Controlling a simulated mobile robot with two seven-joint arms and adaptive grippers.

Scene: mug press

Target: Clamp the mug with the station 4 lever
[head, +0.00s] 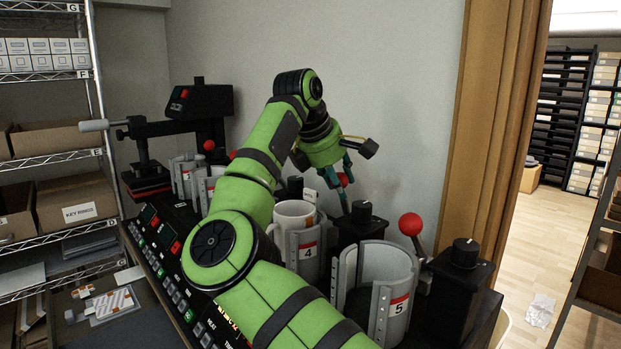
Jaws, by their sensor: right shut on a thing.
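A white mug (293,212) stands upright inside the grey station 4 clamp (306,262), with its rim and brownish inside showing. My right arm hides the left part of that clamp. The station 4 lever has a red ball knob (342,180), behind and to the right of the mug. My right gripper (346,177) reaches down from above and is shut on this knob, with its fingers around it. Whether the clamp jaws touch the mug cannot be told. My left gripper is not in view.
The station 5 clamp (388,272) stands empty at the front right, with its red-knobbed lever (411,224) upright beside it. More clamps (183,178) and a black heat press (195,108) stand farther back left. Shelves with boxes (75,205) line the left side.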

